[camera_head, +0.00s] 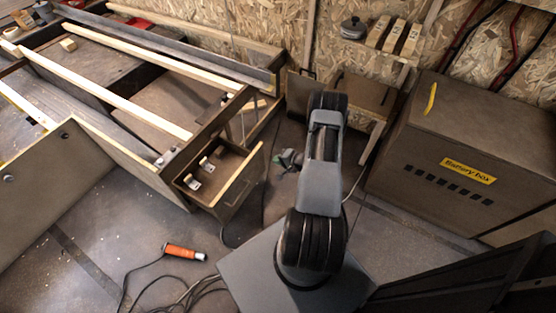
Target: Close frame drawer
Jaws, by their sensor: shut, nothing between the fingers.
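The frame drawer (226,182) is at the near right corner of the wooden bed frame (178,156). It is pulled open, with its front panel (243,182) standing out from the frame toward my arm. Small white and metal pieces lie inside the drawer. My arm rises from the lower middle, to the right of the drawer, and bends away at the top. My gripper cannot be made out; the arm itself hides what lies behind it.
A brown battery box (455,160) stands at the right. A small shelf unit (362,97) stands at the back. An orange-handled tool (185,252) and cables lie on the floor. A grey-green object (290,158), unclear, shows beside my arm. Floor left of my base is partly clear.

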